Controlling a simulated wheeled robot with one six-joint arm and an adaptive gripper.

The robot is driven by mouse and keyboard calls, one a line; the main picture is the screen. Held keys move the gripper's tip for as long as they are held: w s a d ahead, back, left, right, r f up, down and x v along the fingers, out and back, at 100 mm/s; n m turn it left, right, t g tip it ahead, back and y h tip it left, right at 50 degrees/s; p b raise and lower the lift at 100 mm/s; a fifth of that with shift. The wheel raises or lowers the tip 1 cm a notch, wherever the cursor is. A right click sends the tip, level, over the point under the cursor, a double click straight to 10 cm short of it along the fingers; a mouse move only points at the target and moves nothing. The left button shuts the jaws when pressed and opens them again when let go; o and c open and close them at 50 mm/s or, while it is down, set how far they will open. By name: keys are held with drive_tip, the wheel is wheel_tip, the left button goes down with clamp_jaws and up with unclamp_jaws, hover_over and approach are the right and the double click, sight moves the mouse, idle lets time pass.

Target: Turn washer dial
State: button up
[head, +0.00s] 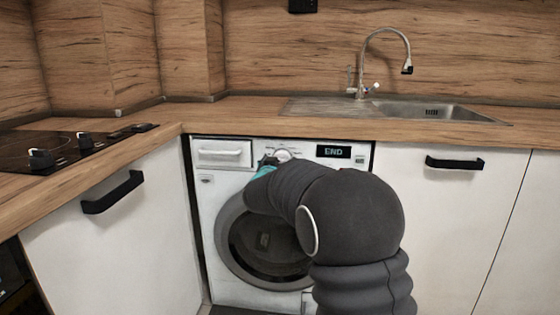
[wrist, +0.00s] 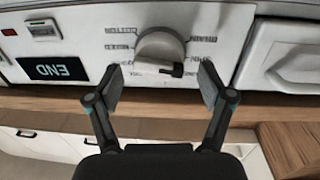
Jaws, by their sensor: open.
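The washer dial (head: 284,155) is a round white knob on the washer's top panel, partly covered by my arm in the head view. In the wrist view the dial (wrist: 160,45) shows up close, with printed marks around it and a black tip on its grip. My gripper (wrist: 160,80) is open and empty. Its fingertips are on either side of the dial's lower edge, with a gap on both sides. In the head view my gripper (head: 267,163) is at the panel, mostly hidden by my arm. The washer (head: 213,190) has a round, shut door (head: 265,245).
The washer's display (head: 333,152) reads END. A detergent drawer (head: 222,152) is left of the dial. The wooden worktop (head: 240,112) overhangs the washer, with a sink (head: 430,112) and tap behind. A hob (head: 60,148) and white cupboards with black handles (head: 113,192) flank it.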

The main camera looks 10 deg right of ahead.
drive_tip(key=shift+w+d, duration=0.25)
drive_tip(key=shift+w, duration=0.4)
drive_tip(key=c, duration=1.2)
drive_tip(key=shift+o, duration=0.2)
